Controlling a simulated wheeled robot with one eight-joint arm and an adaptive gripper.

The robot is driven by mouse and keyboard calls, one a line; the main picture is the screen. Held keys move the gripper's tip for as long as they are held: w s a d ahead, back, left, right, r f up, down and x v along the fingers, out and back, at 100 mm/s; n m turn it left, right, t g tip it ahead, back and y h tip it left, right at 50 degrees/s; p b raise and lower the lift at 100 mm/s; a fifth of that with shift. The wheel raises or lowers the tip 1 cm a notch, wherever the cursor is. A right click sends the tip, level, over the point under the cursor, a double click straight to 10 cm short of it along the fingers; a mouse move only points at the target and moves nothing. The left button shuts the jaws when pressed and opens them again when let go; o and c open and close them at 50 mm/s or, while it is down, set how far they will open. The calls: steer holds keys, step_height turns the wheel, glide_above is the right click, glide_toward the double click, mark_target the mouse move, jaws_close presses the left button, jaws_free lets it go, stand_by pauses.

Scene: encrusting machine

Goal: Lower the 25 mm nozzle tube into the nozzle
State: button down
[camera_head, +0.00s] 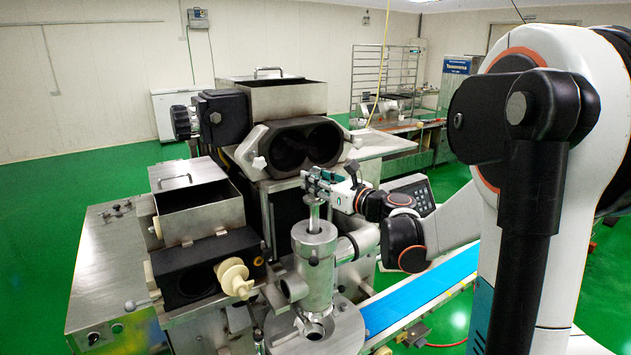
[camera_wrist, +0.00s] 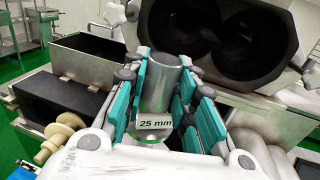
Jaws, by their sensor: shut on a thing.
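The 25 mm nozzle tube (camera_wrist: 165,88) is a shiny metal cylinder with a "25 mm" label, held between the teal finger pads of my gripper (camera_wrist: 168,100). In the head view my gripper (camera_head: 322,186) is shut on the upper part of the tube (camera_head: 314,216). The tube stands about upright, above the open top of the metal nozzle (camera_head: 315,262). Its lower end is at the nozzle's mouth; I cannot tell how far inside it reaches. In the wrist view the nozzle is hidden below my gripper.
The machine's black twin-bore housing (camera_head: 298,146) is close behind my gripper. A steel hopper (camera_head: 200,212) and a cream-coloured knob (camera_head: 235,279) stand to the left. A blue conveyor belt (camera_head: 418,291) runs to the right of the nozzle.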

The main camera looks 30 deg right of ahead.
mark_target(318, 212)
steer(key=shift+f+b, duration=4)
steer(key=shift+f, duration=0.6)
steer(key=c, duration=1)
jaws_free()
steer(key=shift+c, duration=0.2)
steer(key=shift+s, duration=0.1)
steer(key=v, duration=0.7)
steer(key=shift+s, duration=0.2)
